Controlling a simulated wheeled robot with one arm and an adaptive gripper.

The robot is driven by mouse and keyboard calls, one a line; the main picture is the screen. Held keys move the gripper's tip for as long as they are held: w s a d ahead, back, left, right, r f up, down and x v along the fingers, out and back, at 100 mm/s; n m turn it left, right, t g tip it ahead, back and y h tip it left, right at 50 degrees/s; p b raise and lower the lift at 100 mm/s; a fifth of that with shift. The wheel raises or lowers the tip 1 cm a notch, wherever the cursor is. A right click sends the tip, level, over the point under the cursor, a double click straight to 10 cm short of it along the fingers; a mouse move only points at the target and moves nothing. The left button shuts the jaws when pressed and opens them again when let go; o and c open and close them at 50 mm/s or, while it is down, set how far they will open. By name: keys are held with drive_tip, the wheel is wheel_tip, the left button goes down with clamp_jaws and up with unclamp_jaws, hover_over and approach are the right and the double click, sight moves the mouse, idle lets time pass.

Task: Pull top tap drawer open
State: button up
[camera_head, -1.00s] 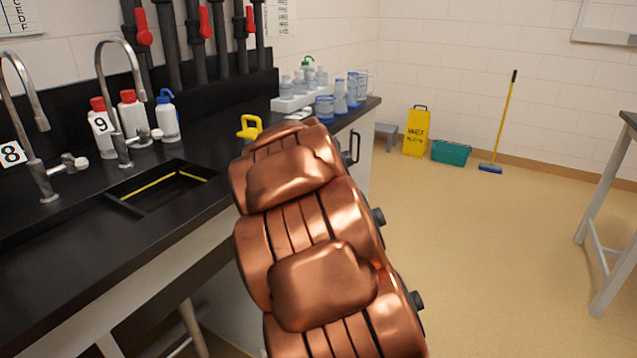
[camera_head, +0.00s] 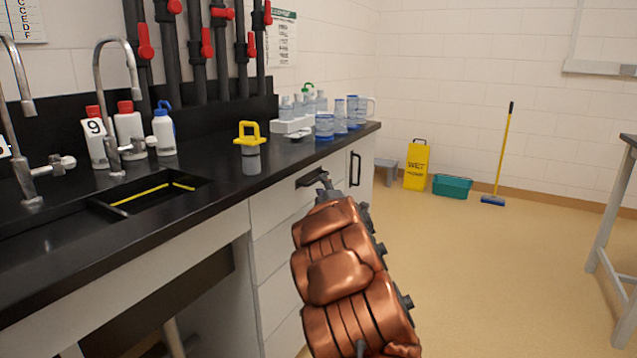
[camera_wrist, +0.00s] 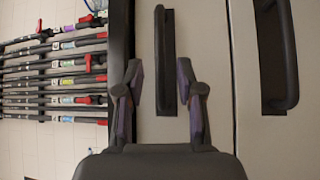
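The top drawer (camera_head: 275,208) is a white front just under the black worktop, and it looks closed. Its dark bar handle (camera_head: 308,181) shows behind the tip of my gripper (camera_head: 326,180). In the wrist view, turned on its side, the handle (camera_wrist: 165,50) lies between the two spread fingers of my gripper (camera_wrist: 160,75). There is a gap on both sides, so the fingers do not grip it. How deep the handle sits between them is hard to tell. My copper-coloured arm hides part of the drawer fronts.
A second dark handle (camera_wrist: 280,55) is on the neighbouring panel. A cabinet handle (camera_head: 355,169) is right of my gripper. The worktop (camera_head: 215,178) holds a yellow-topped container (camera_head: 250,150), bottles (camera_head: 130,130) and a sink. The floor (camera_head: 490,270) to the right is clear.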

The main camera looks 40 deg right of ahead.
drive_tip(key=shift+b+x, duration=0.4)
drive_tip(key=shift+x, duration=2.2)
clamp_jaws()
